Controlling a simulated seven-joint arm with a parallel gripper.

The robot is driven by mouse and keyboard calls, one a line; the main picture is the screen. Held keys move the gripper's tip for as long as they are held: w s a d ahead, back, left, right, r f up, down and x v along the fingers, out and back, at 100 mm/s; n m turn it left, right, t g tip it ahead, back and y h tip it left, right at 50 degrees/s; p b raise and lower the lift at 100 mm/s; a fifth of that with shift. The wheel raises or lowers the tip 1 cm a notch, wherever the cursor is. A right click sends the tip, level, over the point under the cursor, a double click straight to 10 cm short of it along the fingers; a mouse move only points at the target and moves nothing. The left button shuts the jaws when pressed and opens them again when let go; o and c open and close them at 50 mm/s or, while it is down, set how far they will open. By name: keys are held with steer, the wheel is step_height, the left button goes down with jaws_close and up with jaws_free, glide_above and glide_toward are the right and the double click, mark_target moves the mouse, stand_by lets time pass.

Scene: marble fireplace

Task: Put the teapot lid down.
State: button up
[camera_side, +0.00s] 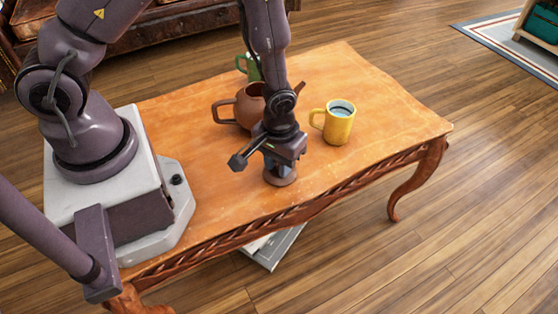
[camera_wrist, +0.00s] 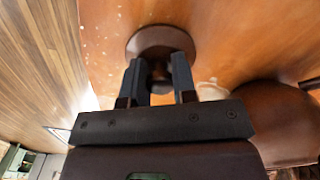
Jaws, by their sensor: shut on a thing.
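The brown teapot lid (camera_side: 280,179) is at the front part of the wooden table (camera_side: 380,120), low at the tabletop; whether it touches the wood I cannot tell. My gripper (camera_side: 279,165) points down at it and is shut on its knob. In the wrist view the round lid (camera_wrist: 160,38) shows between and beyond the fingertips of my gripper (camera_wrist: 158,78). The brown teapot (camera_side: 243,107) stands behind my gripper, its handle to the left and its right side hidden by my arm. Part of its body (camera_wrist: 280,120) shows at the right of the wrist view.
A yellow mug (camera_side: 339,124) with liquid in it stands right of the teapot. A green mug (camera_side: 252,68) stands behind the teapot, partly hidden. The table's right side and front left are clear. The front edge is close to the lid.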

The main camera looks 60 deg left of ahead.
steer(key=shift+f, duration=0.1)
steer(key=o, duration=0.9)
step_height(320, 180, up, 26)
steer(key=s+a+m+t, duration=0.3)
steer(key=s+r+t, duration=0.1)
steer(key=s+r, duration=0.1)
steer(key=s+a+r+m, duration=0.1)
steer(key=s+r, duration=0.1)
steer(key=r, duration=0.1)
steer(key=s+a+r+m+t, duration=0.1)
steer(key=s+r, duration=0.2)
steer(key=shift+s+t, duration=0.1)
steer(key=shift+t, duration=0.2)
